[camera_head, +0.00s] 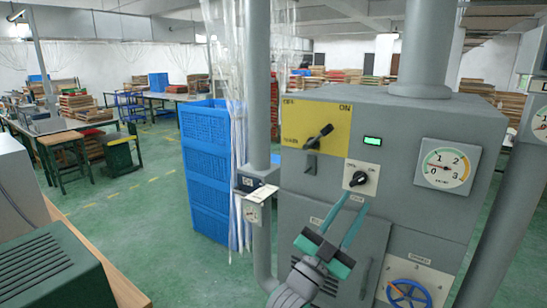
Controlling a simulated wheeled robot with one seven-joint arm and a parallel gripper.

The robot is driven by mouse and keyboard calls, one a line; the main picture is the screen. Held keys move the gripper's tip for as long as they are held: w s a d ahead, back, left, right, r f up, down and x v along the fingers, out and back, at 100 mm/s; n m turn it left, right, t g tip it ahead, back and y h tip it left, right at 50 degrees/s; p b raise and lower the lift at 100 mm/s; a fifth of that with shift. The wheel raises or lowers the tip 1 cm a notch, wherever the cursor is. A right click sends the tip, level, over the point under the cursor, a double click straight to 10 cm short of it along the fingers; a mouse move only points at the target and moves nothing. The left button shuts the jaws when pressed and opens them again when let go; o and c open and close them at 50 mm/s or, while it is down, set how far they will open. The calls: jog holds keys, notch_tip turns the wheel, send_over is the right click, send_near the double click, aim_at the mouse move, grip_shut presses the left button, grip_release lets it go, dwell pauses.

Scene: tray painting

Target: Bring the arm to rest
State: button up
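My gripper (354,202) is in front of a grey machine cabinet (440,118). Its two long teal fingers point up and away, with a gap between them. I see nothing held in that gap. The fingertips are just below a black rotary knob (360,178) on a small white plate. I cannot tell whether they touch the plate. My wrist comes in from the bottom of the view.
The cabinet also carries a yellow ON switch panel (330,117), a lit green display (372,141), a dial gauge (444,167) and a blue handwheel (408,293). Stacked blue crates (205,155) stand left of it. Green floor (150,230) lies open further left.

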jog(key=s+a+f+n+t+y, duration=0.1)
jog(key=s+a+f+n+y, duration=0.2)
jog(key=s+f+n+y, duration=0.55)
jog(key=s+a+f+n+t+y, duration=0.2)
jog(key=s+a+f+n+y, duration=0.3)
jog(key=f, duration=0.7)
jog(key=s+a+f+n+t+y, duration=0.1)
jog(key=s+a+f+n+y, duration=0.1)
jog(key=s+f+n+y, duration=0.65)
jog(key=s+a+f+m+g+h, duration=0.1)
jog(key=s+f, duration=0.3)
jog(key=s, duration=0.4)
jog(key=s+a+f+m+g+h, duration=0.1)
jog(key=s+a+f+m+g, duration=0.1)
jog(key=s, duration=0.6)
jog(key=s+a+f+m+g+h, duration=0.1)
jog(key=s+a+f+m+g, duration=0.1)
jog(key=s+a+f, duration=0.3)
jog(key=s+f+m, duration=0.1)
jog(key=s, duration=0.1)
jog(key=shift+s+a+m+g+h, duration=0.15)
jog(key=shift+s+m+g+h, duration=0.15)
jog(key=shift+s+h, duration=0.1)
jog(key=shift+w+a+f, duration=0.1)
jog(key=shift+w, duration=0.05)
jog(key=shift+c, duration=0.3)
